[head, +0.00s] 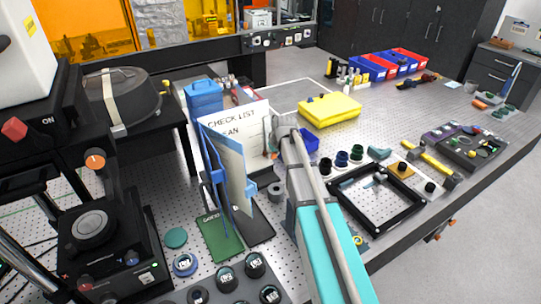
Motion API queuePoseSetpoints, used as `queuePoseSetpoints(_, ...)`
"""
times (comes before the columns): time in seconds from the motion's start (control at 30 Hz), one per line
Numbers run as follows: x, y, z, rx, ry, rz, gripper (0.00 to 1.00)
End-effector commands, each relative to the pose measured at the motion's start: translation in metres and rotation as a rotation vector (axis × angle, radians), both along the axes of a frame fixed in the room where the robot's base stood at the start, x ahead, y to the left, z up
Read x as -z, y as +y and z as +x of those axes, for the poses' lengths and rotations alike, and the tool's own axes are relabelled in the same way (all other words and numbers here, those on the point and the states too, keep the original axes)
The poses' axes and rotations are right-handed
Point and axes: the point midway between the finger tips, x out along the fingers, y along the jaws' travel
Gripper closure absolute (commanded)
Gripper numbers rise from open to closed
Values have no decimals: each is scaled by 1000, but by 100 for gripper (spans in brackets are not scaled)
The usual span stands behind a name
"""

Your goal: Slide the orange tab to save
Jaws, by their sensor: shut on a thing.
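A white checklist board (228,130) stands upright on the perforated table, its printed title facing me. My gripper (269,138) is at the right edge of this board, small and partly hidden by my own wrist. A small orange-red piece (274,155) shows right at the fingers, and my gripper appears shut on it. It looks like the orange tab, but its shape and any slot are too small to make out. My arm reaches up from the lower right and covers part of the table.
Blue-framed panels (232,175) stand just in front of the board, close to my arm's left. A green card (219,238) lies in front. Free tabletop shows at the back right.

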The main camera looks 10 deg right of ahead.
Motion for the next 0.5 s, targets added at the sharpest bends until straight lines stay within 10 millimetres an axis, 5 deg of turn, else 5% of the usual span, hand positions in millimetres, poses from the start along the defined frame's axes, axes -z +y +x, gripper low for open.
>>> queuePoseSetpoints(0.27, 2, 2, -4, -2, 12, 2, 100)
queuePoseSetpoints(0.3, 2, 2, -4, -3, 13, 1, 63)
queuePoseSetpoints(0.5, 2, 1, -3, -2, 10, 0, 31)
